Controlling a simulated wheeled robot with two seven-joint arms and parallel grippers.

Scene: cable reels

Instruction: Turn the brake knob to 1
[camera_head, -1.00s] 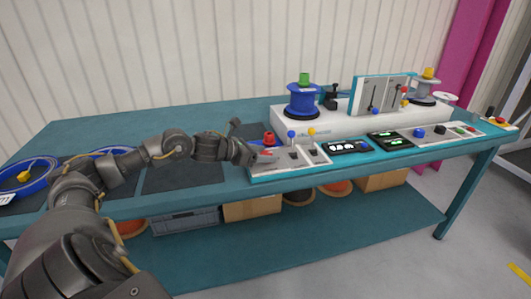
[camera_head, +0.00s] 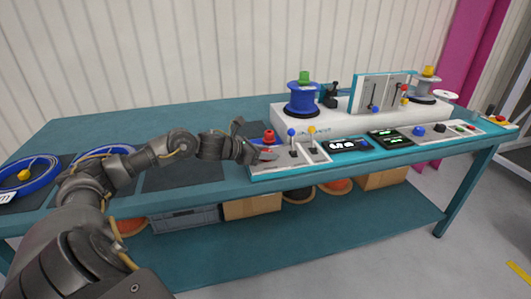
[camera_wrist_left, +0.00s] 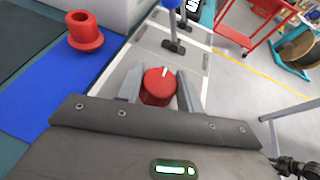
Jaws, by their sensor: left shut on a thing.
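The brake knob is a round red knob with a white pointer line on its top; it shows in the left wrist view (camera_wrist_left: 158,88). The pointer lies near the knob's upper edge in that view. My left gripper (camera_head: 262,154) is over the left end of the grey-white console. Its two grey fingers (camera_wrist_left: 158,92) are on either side of the knob and shut on it. In the head view the gripper largely hides the knob. The scale numbers around the knob are not readable. My right gripper is not in view.
A red flanged piece (camera_wrist_left: 85,32) stands on a blue surface close behind the knob. A blue-topped lever (camera_head: 291,133) and a yellow-topped lever (camera_head: 311,130) stand just right of my gripper. A blue reel (camera_head: 303,97) stands behind. Blue coils (camera_head: 28,174) lie at left.

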